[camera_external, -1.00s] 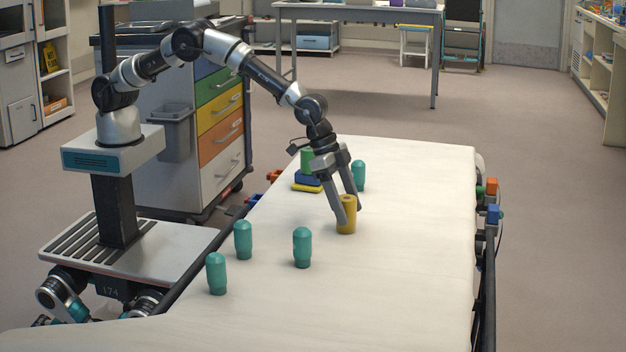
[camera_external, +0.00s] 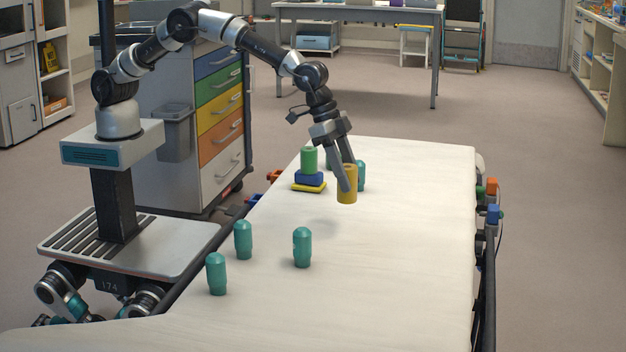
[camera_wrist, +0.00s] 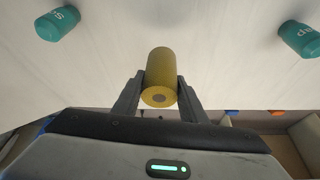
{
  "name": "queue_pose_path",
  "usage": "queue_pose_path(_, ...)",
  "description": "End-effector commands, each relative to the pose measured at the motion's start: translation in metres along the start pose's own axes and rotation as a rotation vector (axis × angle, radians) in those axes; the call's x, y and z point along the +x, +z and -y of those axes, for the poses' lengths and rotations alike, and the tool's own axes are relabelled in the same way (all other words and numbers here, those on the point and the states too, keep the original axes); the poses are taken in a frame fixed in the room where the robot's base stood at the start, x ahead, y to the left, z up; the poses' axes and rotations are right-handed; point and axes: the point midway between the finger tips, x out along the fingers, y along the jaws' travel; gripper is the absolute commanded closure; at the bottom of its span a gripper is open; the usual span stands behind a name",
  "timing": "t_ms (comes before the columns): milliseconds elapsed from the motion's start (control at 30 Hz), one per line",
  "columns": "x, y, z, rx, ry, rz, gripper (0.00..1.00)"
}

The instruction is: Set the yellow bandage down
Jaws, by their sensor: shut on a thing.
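The yellow bandage (camera_external: 348,186) is an upright yellow roll held between the fingers of my gripper (camera_external: 345,176). It hangs above the white stretcher sheet (camera_external: 400,245), with a faint shadow on the sheet to its lower left. In the wrist view the bandage (camera_wrist: 160,72) sits between both fingers of my gripper (camera_wrist: 160,92), its round end with a grey core facing the camera. My gripper is shut on it. The bandage partly hides a teal bottle (camera_external: 361,175) behind it.
Teal bottles (camera_external: 243,240), (camera_external: 302,247) and (camera_external: 216,273) stand at the front left. The right side of the sheet is clear.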

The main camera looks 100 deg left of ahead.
Motion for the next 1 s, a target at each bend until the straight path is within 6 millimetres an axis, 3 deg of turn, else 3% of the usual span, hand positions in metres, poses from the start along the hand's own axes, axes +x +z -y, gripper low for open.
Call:
queue_pose_path(167,-0.014,-0.016,0.025,-0.006,-0.005,0.001,0.85)
queue_pose_path(400,-0.009,-0.035,0.108,-0.025,-0.012,0.002,0.85)
queue_pose_path(500,-0.009,-0.037,0.133,-0.031,-0.014,0.002,0.85)
queue_pose_path(633,-0.003,-0.036,0.148,-0.034,-0.015,0.001,0.85)
queue_pose_path(1000,0.043,-0.017,0.149,-0.033,-0.015,0.001,0.85)
